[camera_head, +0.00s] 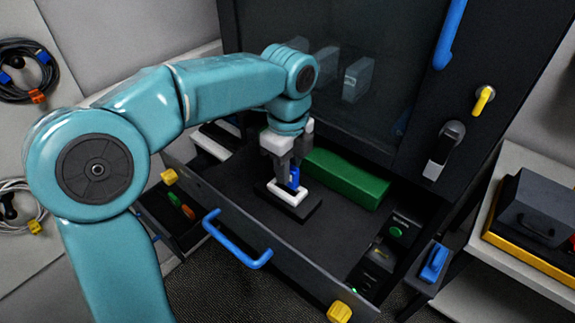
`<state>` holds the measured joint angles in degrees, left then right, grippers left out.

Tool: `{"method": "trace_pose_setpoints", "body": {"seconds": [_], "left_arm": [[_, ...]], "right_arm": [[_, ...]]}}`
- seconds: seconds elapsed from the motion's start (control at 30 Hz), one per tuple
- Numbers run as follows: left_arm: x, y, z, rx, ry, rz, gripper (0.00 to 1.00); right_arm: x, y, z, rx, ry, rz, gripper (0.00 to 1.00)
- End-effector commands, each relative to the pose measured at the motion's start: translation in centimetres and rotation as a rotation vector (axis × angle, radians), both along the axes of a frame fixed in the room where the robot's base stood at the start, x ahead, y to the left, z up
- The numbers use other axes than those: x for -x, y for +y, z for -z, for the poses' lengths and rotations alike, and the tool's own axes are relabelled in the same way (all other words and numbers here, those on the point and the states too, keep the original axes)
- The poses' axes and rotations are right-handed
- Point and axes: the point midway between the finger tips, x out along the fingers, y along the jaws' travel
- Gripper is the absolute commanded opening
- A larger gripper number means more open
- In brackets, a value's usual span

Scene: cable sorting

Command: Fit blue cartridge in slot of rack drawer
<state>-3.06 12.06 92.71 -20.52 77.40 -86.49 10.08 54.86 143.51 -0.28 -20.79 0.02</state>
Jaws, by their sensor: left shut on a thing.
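My left gripper (287,165) reaches down into the open rack drawer (238,203). It is shut on the blue cartridge (294,178), which shows as a small blue upright piece between and beside the fingers. The cartridge stands at a white piece (285,196) on a black base (303,212) on the drawer floor; this looks like the slot. The fingers hide much of the cartridge, so I cannot tell how deep it sits. My right gripper is not in view.
A green block (345,180) lies right of the gripper inside the drawer. The drawer front has a blue handle (238,245) and yellow corner pieces (339,312). A dark glass-fronted cabinet (350,65) stands behind. Coiled cables (22,70) hang at left.

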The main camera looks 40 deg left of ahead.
Motion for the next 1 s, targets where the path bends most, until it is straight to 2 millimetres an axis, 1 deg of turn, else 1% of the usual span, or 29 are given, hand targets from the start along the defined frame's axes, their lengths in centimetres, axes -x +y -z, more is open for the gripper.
{"method": "trace_pose_setpoints", "body": {"seconds": [0.4, 1.0], "left_arm": [[0.08, 0.01, 0.86, 0.000, 0.001, 0.000, 0.00], [0.07, 0.01, 0.99, 0.000, 0.000, 0.000, 0.00]], "right_arm": [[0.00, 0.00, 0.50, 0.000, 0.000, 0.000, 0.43], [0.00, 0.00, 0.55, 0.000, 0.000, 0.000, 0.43]]}}
